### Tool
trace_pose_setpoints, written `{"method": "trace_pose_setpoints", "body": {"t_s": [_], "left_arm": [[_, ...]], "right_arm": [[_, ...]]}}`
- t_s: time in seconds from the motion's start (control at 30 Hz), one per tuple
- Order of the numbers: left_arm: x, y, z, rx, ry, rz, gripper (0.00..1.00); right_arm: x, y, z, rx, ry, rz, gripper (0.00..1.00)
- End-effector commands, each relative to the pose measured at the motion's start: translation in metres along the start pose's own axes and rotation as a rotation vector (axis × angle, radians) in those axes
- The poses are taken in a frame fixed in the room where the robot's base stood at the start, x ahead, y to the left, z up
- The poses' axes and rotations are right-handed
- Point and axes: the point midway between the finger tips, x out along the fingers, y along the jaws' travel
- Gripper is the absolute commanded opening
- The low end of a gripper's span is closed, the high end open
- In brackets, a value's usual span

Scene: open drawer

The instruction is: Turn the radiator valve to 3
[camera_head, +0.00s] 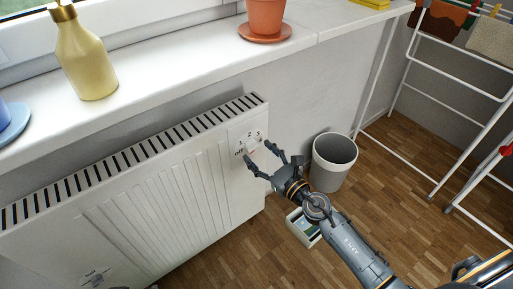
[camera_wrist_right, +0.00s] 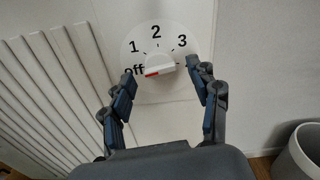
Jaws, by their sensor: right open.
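The white radiator (camera_head: 165,190) hangs below the sill. Its valve dial (camera_head: 248,136), marked off, 1, 2 and 3, is at its upper right end. In the right wrist view the white valve knob (camera_wrist_right: 163,63) has a red mark that points left, at "off". My right gripper (camera_head: 258,150) is open in front of the dial. In the right wrist view its fingertips (camera_wrist_right: 160,73) stand on either side of the knob; I cannot tell whether they touch it. My left gripper is not in view.
A white sill (camera_head: 190,62) above the radiator bears a gold bottle (camera_head: 83,55) and a potted plant's pot (camera_head: 266,17). A white bin (camera_head: 333,165) stands right of the radiator, beside my right arm. A drying rack (camera_head: 450,95) stands farther right.

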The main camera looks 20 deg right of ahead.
Motion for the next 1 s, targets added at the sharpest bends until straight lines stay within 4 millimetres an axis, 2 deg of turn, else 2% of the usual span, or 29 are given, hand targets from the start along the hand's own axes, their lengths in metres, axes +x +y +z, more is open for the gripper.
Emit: {"method": "trace_pose_setpoints", "body": {"t_s": [0.1,0.2,0.5,0.57,0.77,0.8,1.0], "left_arm": [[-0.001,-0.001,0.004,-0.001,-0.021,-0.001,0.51],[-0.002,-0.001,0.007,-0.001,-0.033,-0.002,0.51],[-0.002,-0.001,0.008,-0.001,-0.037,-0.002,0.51],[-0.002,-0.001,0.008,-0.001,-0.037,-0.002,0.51],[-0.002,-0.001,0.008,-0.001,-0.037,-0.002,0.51],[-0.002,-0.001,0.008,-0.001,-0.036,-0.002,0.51],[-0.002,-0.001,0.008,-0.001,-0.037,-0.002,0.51]], "right_arm": [[0.014,0.000,0.000,0.000,0.000,0.000,0.61],[0.019,0.000,0.000,0.001,0.000,0.000,0.61],[0.021,0.000,-0.001,0.000,0.001,0.001,0.61],[0.021,0.000,-0.001,0.000,0.001,0.001,0.51],[0.021,0.000,-0.001,0.000,0.001,0.000,0.10],[0.021,0.000,-0.001,0.000,0.001,0.000,0.06],[0.021,0.000,-0.001,0.011,0.001,0.000,0.06]]}}
